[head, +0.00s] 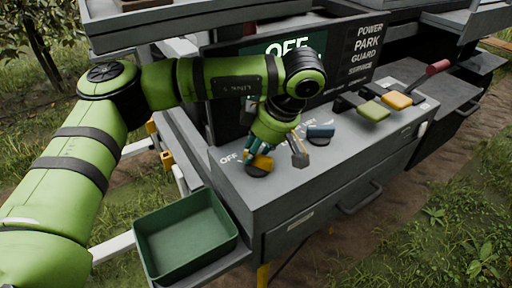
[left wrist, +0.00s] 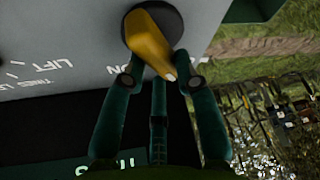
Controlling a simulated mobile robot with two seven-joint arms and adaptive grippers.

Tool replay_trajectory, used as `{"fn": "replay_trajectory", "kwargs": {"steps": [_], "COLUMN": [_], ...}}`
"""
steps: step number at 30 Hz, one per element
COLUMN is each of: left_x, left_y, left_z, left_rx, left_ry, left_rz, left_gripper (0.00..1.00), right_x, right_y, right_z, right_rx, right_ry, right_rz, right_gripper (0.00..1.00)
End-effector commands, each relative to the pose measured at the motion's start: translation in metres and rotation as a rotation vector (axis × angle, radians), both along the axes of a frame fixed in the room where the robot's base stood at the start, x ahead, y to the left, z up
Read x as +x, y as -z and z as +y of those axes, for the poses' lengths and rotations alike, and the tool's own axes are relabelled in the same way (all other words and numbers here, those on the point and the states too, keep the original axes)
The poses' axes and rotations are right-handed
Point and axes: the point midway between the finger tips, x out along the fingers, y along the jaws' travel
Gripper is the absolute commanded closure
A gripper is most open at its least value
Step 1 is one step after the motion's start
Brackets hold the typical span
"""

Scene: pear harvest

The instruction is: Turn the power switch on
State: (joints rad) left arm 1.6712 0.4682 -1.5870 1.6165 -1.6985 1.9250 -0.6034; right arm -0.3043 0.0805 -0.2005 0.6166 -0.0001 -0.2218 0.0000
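The power switch is a yellow-orange rotary knob with a white-tipped lever (head: 262,163) on a dark round base, at the left end of the grey console top. It also shows at the top of the left wrist view (left wrist: 150,42). My left gripper (head: 257,152) reaches down over it from behind. In the left wrist view its dark green fingers (left wrist: 160,62) stand on either side of the lever and look closed in against it. Any small gap there is hard to see. The display (head: 287,47) behind reads "OFF". My right gripper is not in view.
On the console (head: 310,180), a small grey lever (head: 299,152) and a blue knob (head: 321,132) stand right of the switch. Olive (head: 374,110) and orange (head: 397,100) handles and a red-tipped lever (head: 437,68) lie farther right. An empty green tray (head: 185,234) sits at front left.

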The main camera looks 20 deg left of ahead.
Motion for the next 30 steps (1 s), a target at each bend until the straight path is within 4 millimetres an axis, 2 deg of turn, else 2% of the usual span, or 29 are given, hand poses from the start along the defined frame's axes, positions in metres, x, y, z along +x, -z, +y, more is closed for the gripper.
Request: {"fn": "replay_trajectory", "kwargs": {"steps": [8,14,30], "left_x": [0.0,0.001,0.003], "left_y": [0.001,0.003,0.005], "left_z": [0.0,-0.001,-0.004], "left_rx": [0.001,0.0,0.0], "left_ry": [0.014,0.089,0.555], "left_rz": [-0.001,-0.001,-0.002], "left_gripper": [1.0,1.0,1.0], "right_x": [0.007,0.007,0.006], "right_y": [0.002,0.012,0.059], "right_z": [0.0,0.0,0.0], "right_rx": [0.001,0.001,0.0], "right_ry": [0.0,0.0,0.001], "right_rz": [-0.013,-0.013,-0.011], "right_gripper": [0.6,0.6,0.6]}}
